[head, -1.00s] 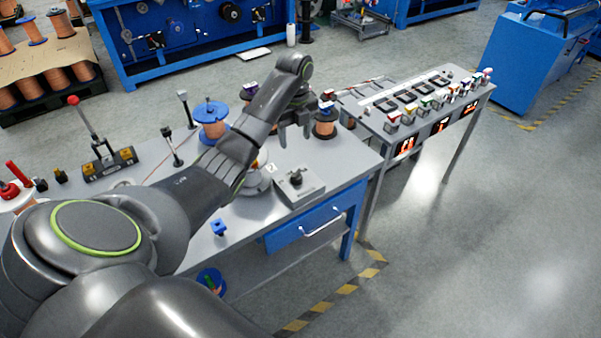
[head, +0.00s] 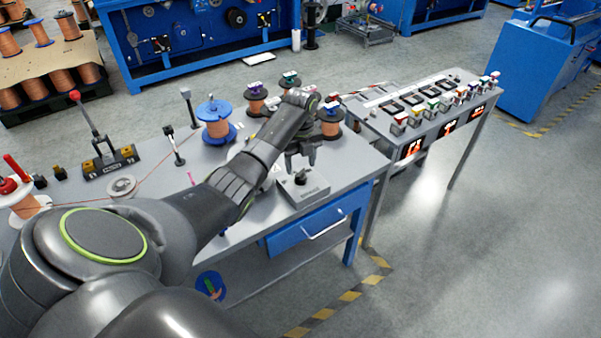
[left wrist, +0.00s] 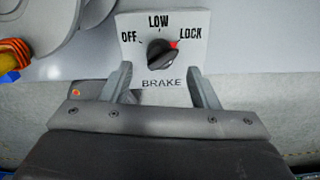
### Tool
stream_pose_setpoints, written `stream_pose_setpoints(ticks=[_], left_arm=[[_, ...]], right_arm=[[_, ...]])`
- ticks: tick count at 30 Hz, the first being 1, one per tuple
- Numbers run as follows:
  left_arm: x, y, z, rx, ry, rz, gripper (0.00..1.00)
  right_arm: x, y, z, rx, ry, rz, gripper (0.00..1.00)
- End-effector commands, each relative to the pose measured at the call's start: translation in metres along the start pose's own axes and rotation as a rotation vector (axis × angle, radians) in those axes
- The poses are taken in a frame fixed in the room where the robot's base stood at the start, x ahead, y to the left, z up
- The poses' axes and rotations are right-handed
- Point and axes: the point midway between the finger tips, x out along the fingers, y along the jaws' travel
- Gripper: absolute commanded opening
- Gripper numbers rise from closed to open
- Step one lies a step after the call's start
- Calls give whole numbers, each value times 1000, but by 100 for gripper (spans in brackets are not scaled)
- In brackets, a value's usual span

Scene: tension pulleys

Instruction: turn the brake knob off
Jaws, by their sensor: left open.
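The brake box (head: 306,196) sits near the front right of the grey workbench, with a dark knob (head: 300,179) on top. In the left wrist view the knob (left wrist: 160,53) stands on a light plate (left wrist: 138,24) marked OFF, LOW, LOCK and BRAKE. Its red mark (left wrist: 173,45) is at the upper right, toward LOCK. My left gripper (head: 301,158) is open and empty, pointing down just above the box. In the left wrist view my left gripper's fingers (left wrist: 159,72) are apart, one to each side below the knob. My right gripper is not in view.
Copper spools (head: 330,120) and a blue-flanged spool (head: 216,122) stand behind my left arm. A red-tipped lever (head: 88,125) is at the left. A side table with coloured switches (head: 433,108) is at the right. The bench front edge is close to the box.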

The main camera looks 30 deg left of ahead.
Motion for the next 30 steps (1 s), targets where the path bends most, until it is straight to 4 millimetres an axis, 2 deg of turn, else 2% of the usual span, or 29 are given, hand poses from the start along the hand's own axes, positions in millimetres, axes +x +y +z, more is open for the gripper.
stream_pose_setpoints(ticks=[3,7,12,19,27,30], left_arm=[[21,1,-1,-1,3,2,55],[36,0,0,0,2,2,55],[43,0,0,0,0,1,55],[43,0,0,0,0,0,55],[43,0,0,0,0,0,21],[43,0,0,0,-1,0,11]], right_arm=[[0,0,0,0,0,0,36],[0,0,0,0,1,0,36],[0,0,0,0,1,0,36],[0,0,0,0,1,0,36],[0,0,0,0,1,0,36],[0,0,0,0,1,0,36]])
